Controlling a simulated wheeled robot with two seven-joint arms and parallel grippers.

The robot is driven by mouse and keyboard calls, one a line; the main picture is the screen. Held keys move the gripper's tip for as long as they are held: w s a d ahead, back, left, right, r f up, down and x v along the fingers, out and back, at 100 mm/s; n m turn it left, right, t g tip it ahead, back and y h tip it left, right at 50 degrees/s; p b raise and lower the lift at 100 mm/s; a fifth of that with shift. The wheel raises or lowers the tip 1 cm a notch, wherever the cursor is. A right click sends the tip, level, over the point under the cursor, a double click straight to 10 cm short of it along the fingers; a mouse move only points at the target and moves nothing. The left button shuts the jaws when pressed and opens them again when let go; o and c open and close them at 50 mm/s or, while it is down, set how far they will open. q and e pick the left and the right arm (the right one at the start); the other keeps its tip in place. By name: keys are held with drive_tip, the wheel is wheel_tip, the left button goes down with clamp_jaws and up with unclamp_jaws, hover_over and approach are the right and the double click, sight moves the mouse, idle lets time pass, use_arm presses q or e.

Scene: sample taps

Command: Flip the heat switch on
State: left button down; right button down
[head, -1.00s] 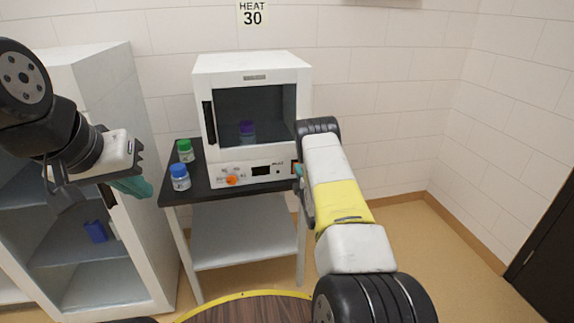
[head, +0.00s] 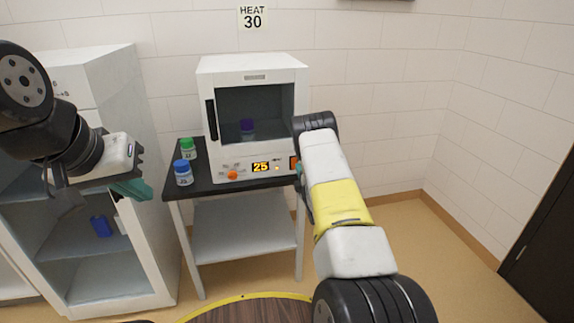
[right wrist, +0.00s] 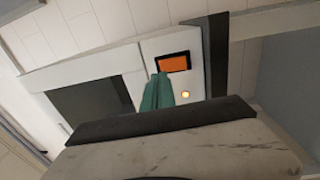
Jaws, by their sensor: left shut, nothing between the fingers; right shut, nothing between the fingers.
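The white heater cabinet (head: 252,72) stands on a small table, its display (head: 261,167) lit and reading 25. The heat switch (head: 294,162) is an orange rocker at the right end of the front panel, partly covered by my right arm. In the right wrist view the switch (right wrist: 174,62) shows bright orange in a black frame, with a lit lamp (right wrist: 185,94) near it. My right gripper (right wrist: 157,90) is shut and empty, its teal fingertips close beside the switch; contact is unclear. My left gripper (head: 132,188) is shut and empty in front of the shelf cabinet.
A purple-capped bottle (head: 247,129) is inside the heater behind its window. Green-capped (head: 188,149) and blue-capped (head: 183,173) bottles stand left of it on the dark table top (head: 207,188). A wall sign (head: 252,17) reads HEAT 30. An open shelf cabinet (head: 140,262) stands left.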

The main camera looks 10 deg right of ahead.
drive_tip(key=s+r, duration=0.1)
drive_tip(key=s, duration=0.8)
wheel_tip(320, 180, up, 13)
drive_tip(key=w+m+g+h, duration=0.2)
drive_tip(key=w+m+g, duration=0.1)
drive_tip(key=m, duration=0.4)
drive_tip(key=s+a+r+m+g+y, duration=0.1)
drive_tip(key=s+a+r+m+g, duration=0.25)
drive_tip(key=s+r, duration=0.55)
drive_tip(key=s+a+r+m+g+y, duration=0.1)
drive_tip(key=s+a+r+m+g, duration=0.1)
drive_tip(key=s, duration=0.8)
drive_tip(key=s+a+r+m+g+y, duration=0.1)
drive_tip(key=s+a+r+m+g, duration=0.1)
drive_tip(key=s, duration=0.9)
drive_tip(key=s+a+r+m+g+y, duration=0.1)
drive_tip(key=s+a+r+m+g, duration=0.1)
drive_tip(key=s, duration=0.9)
drive_tip(key=a+r+m, duration=0.1)
drive_tip(key=a+r, duration=0.1)
drive_tip(key=a, duration=0.1)
drive_tip(key=shift+s+a+r, duration=0.15)
drive_tip(key=shift+s+a, duration=0.05)
drive_tip(key=shift+s, duration=0.05)
